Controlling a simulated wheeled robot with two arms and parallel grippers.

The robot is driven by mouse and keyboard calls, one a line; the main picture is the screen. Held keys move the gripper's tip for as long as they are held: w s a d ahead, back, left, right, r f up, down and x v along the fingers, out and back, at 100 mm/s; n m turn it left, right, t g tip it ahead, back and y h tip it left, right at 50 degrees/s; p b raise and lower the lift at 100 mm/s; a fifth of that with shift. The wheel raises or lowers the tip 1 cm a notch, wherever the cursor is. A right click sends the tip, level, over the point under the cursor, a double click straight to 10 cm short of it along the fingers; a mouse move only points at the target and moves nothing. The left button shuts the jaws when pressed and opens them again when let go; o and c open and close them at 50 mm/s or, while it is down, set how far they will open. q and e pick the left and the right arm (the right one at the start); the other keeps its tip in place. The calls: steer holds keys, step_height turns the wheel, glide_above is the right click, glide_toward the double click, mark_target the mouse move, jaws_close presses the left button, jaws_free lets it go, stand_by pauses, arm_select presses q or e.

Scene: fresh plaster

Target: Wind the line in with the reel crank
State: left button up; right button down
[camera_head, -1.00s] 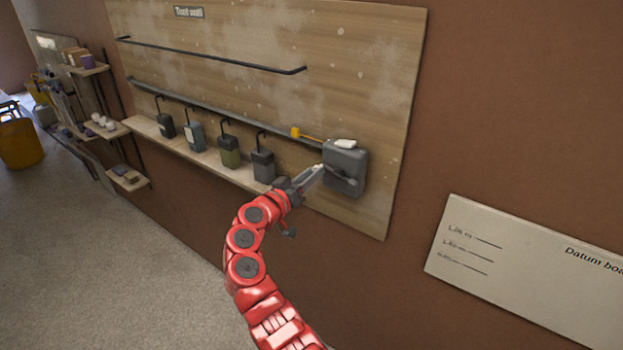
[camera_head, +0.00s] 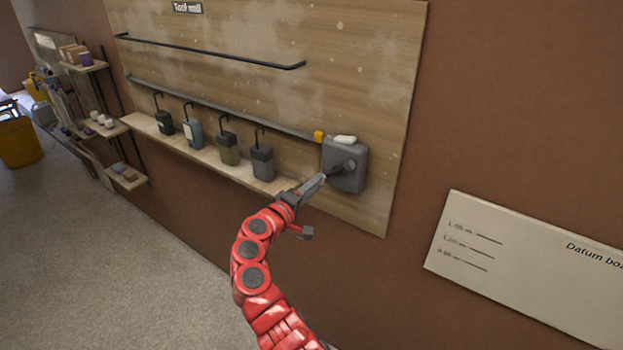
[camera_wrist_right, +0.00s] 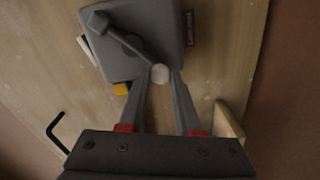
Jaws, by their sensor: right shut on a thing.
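The reel (camera_head: 347,178) is a grey box fixed on the right side of the wooden board; it fills the top of the right wrist view (camera_wrist_right: 150,20). Its dark crank (camera_head: 342,167) stands out from the front. In the right wrist view the pale crank knob (camera_wrist_right: 160,73) sits between the fingertips. My right gripper (camera_head: 323,178) is shut on this knob. The line's orange end tag (camera_head: 319,136) is close against the reel's upper left side; hardly any line shows. My left gripper is in no view.
Several dark containers with hooks, such as this one (camera_head: 262,163), stand on a ledge (camera_head: 207,160) left of the reel. A black rail (camera_head: 220,108) runs above them. A pale lettered board (camera_head: 530,270) is on the wall at right.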

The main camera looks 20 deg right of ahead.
steer(key=shift+s+d+f+n+p, duration=0.25)
steer(key=shift+n+p, duration=0.4)
steer(key=shift+n, duration=0.3)
steer(key=shift+s+d+f+n+p, duration=0.15)
steer(key=shift+s+f+n+p, duration=0.1)
steer(key=shift+n+p, duration=0.6)
steer(key=shift+s+d+f+n+p, duration=0.2)
steer(key=shift+n+p, duration=0.25)
steer(key=shift+n, duration=0.65)
steer(key=shift+s, duration=0.1)
steer(key=c, duration=0.6)
jaws_free()
